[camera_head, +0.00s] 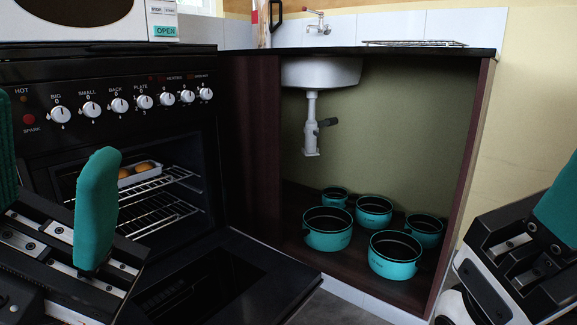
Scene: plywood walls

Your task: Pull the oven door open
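The black oven (110,75) stands at the left. Its door (250,270) is folded down, with its inner side and dark glass facing up. The oven cavity is exposed, with wire racks (155,210) and a tray of brown food (140,172) inside. My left gripper (50,150) is in front of the oven at the left, its teal fingers spread apart with nothing seen between them. It hides part of the cavity and door. My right gripper (560,205) is at the right edge, away from the oven. Only one teal finger shows, so its opening is unclear.
An open cabinet (270,130) under the sink (320,72) holds several teal pots (328,228), right of the oven door. A white microwave (150,22) stands above the oven. A wire rack (415,43) lies on the counter.

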